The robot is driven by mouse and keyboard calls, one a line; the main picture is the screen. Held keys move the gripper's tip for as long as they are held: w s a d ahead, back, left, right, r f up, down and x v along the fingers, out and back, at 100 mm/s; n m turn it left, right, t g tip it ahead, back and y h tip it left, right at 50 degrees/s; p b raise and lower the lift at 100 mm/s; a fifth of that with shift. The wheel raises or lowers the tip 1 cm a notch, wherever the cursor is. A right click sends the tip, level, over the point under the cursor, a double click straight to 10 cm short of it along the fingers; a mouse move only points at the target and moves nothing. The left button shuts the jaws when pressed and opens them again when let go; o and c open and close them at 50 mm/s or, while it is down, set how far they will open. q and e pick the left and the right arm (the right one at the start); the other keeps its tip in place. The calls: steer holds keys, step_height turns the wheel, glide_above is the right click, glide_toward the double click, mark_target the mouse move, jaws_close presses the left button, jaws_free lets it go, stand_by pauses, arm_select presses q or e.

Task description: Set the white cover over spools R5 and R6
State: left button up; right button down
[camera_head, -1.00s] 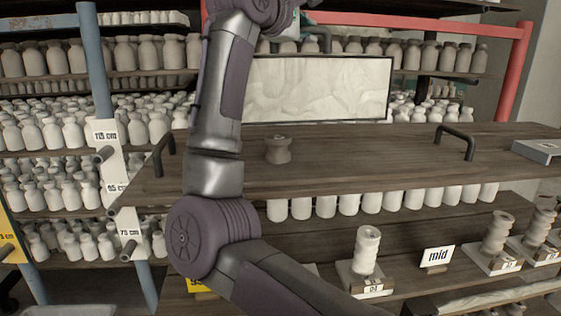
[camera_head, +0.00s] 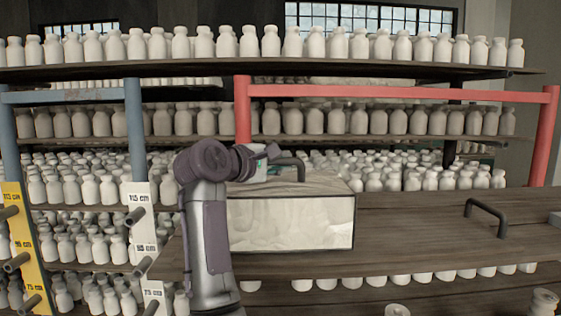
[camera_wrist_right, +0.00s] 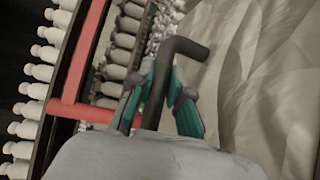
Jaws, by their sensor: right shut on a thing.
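The white cover (camera_head: 292,222), a box with pale crumpled-looking faces and dark edges, is at the top plank in the head view. I cannot tell whether its lower edge touches the plank. My right gripper (camera_head: 272,160) is shut on the cover's dark bar handle (camera_head: 290,165). In the right wrist view its teal fingers (camera_wrist_right: 160,105) close around the bent handle (camera_wrist_right: 170,70), with the cover's pale surface (camera_wrist_right: 265,80) beside it. Two spool tops (camera_head: 397,311) (camera_head: 543,300) show at the bottom edge; no R5 or R6 label is readable. My left gripper is not in view.
The wooden plank (camera_head: 410,230) has a dark handle (camera_head: 487,215) and clear room right of the cover. Shelves of white bottles (camera_head: 330,45) stand behind, with a red frame (camera_head: 400,92). Height-marked posts (camera_head: 140,225) stand at the left.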

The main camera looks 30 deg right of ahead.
steer(key=shift+f, duration=0.4)
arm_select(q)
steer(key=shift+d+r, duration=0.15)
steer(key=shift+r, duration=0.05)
arm_select(e)
steer(key=shift+f, duration=0.1)
steer(key=c, duration=1.1)
jaws_free()
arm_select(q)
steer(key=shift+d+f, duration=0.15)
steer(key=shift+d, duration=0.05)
arm_select(e)
steer(key=shift+a, duration=0.1)
